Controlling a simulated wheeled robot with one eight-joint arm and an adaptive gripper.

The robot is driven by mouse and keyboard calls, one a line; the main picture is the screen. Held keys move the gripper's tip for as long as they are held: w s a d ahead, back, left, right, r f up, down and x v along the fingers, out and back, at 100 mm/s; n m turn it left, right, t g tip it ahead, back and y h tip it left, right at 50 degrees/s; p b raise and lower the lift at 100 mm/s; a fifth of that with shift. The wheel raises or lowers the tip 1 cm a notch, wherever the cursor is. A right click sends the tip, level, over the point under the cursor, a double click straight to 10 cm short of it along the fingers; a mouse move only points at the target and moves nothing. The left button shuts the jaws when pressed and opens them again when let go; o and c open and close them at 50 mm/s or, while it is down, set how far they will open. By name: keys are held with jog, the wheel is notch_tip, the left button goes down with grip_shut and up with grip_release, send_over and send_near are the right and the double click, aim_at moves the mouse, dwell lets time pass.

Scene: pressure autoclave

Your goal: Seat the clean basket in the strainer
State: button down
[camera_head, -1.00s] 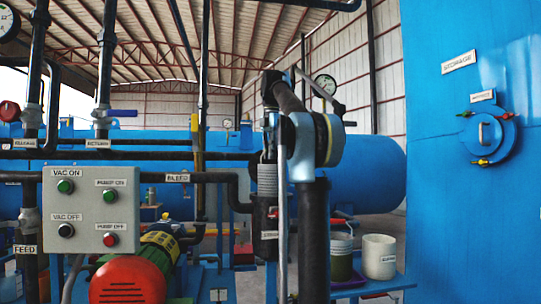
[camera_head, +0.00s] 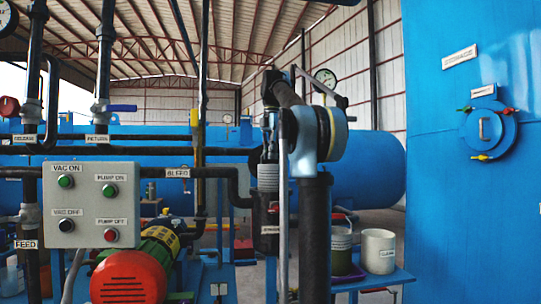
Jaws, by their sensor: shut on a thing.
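My gripper (camera_head: 269,156), at the end of my black arm in the middle of the view, points down and is shut on the clean basket. The basket (camera_head: 268,178) is a grey ribbed cylinder, held upright. It is right above the dark strainer body (camera_head: 266,214), which has a small white label. The basket's lower end meets the strainer's top in the picture. I cannot tell whether it is inside the opening or how deep. My arm link partly hides the strainer's right side.
A white bucket marked clean (camera_head: 378,252) and a greenish bucket (camera_head: 341,254) stand on a blue shelf to the right. A grey control box (camera_head: 92,205) and red motor (camera_head: 128,278) are at the left. Pipes run close left of the strainer. A blue tank (camera_head: 470,210) fills the right.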

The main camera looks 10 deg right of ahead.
aim_at(271, 188)
jog(key=shift+f, duration=7.1)
jog(key=c, duration=1.6)
grip_release()
jog(key=shift+o, duration=0.2)
